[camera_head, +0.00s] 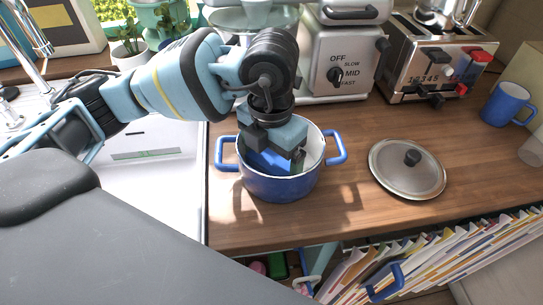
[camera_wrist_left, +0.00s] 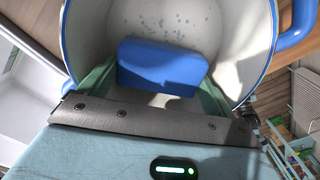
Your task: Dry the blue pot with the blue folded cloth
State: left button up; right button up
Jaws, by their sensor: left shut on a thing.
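The blue pot (camera_head: 281,185) stands on the wooden counter, upright and without its lid, with a handle on each side. Its white inside (camera_wrist_left: 235,50) shows in the left wrist view, with several grey-blue droplets on the bottom. My left gripper (camera_head: 283,160) reaches down into the pot. It is shut on the blue folded cloth (camera_wrist_left: 162,67), which lies between its fingers inside the pot. The cloth also shows in the head view (camera_head: 264,161), partly hidden by the gripper. I cannot tell whether the cloth touches the bottom. My right gripper is not in view.
A metal lid (camera_head: 407,169) lies on the counter right of the pot. A blender base (camera_head: 343,65), a toaster (camera_head: 433,62) and a blue mug (camera_head: 507,104) stand behind. A white sink (camera_head: 150,185) is at the left. Files (camera_head: 430,255) sit below the front edge.

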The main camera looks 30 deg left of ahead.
aim_at(257, 176)
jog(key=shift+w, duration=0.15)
pick_arm(q)
jog(key=shift+w, duration=0.1)
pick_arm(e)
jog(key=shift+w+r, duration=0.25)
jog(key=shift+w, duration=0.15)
pick_arm(q)
jog(key=shift+f, duration=0.45)
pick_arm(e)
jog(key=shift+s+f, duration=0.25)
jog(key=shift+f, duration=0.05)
pick_arm(q)
jog(key=shift+f+b, duration=0.3)
jog(key=shift+f, duration=0.05)
jog(key=shift+s+a+p, duration=0.2)
jog(key=shift+s+p, duration=0.1)
jog(key=shift+s, duration=0.55)
jog(key=shift+s+a+f+p, duration=0.1)
jog(key=shift+s+a+p, duration=0.1)
jog(key=shift+s, duration=0.4)
jog(key=shift+s+a+p, duration=0.1)
jog(key=shift+s+a, duration=0.05)
jog(key=shift+s, duration=0.4)
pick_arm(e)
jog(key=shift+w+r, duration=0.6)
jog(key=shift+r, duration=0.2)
pick_arm(q)
jog(key=shift+w, duration=0.1)
